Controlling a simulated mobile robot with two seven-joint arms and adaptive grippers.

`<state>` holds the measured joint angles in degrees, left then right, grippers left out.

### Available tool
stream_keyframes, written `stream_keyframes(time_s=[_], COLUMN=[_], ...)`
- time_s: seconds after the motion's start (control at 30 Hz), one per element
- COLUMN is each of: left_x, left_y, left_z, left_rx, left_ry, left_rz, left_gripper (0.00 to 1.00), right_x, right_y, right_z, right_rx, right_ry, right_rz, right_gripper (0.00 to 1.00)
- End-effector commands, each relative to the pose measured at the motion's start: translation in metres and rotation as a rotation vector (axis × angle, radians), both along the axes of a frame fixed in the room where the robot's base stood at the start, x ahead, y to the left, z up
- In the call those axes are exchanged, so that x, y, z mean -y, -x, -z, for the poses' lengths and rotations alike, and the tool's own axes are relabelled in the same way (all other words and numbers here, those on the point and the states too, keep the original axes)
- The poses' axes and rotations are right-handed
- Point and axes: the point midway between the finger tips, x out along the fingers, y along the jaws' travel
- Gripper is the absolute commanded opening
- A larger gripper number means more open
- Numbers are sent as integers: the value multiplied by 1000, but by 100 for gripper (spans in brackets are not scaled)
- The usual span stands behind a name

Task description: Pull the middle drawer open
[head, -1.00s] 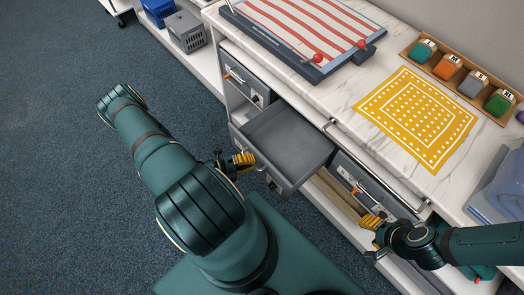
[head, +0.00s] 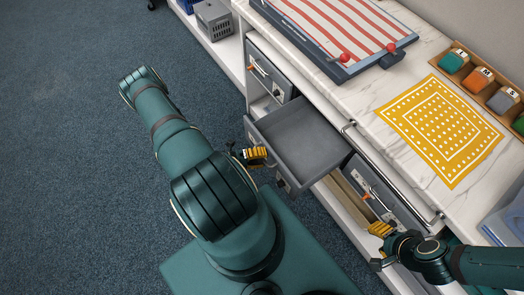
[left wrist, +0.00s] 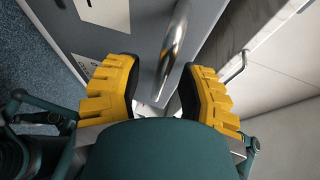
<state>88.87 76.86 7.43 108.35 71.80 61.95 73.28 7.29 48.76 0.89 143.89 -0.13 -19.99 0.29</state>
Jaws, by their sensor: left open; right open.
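The middle drawer (head: 303,140) stands pulled out from under the counter, its grey inside empty. My left gripper (head: 256,157) is at its front. In the left wrist view, the drawer's silver bar handle (left wrist: 174,50) runs between the spread yellow fingers of the left gripper (left wrist: 163,92). The fingers are open and stand apart on either side of the bar; I cannot tell whether either touches it. My right gripper (head: 379,246) is open and empty, low in front of the right drawer (head: 384,196).
The left drawer (head: 268,72) is shut. A yellow patterned cloth (head: 440,129), a striped board with red knobs (head: 345,35) and a wooden rack of coloured blocks (head: 484,86) are on the marble counter (head: 385,85). A grey crate (head: 213,18) is on a low shelf. The blue floor at left is clear.

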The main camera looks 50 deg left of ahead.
Motion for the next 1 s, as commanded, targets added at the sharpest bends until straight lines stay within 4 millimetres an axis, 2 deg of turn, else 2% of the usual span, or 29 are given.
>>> stream_keyframes(time_s=[0.17, 0.6, 0.8, 1.0], left_x=[-9, -46, -53, -54], left_y=[17, 89, 102, 104], left_z=[-3, -19, -22, -23], left_rx=[-2, -3, -2, -1], left_ry=[-2, -3, 0, 1], left_rz=[-1, 0, 0, 1], left_gripper=[40, 40, 40, 40], right_x=[0, 0, 0, 0], right_y=[0, 0, 0, 0], right_z=[0, 0, 0, 0], right_rx=[0, 0, 0, 0], right_ry=[0, 0, 0, 0], right_rz=[0, 0, 0, 0], right_gripper=[47, 47, 47, 47])
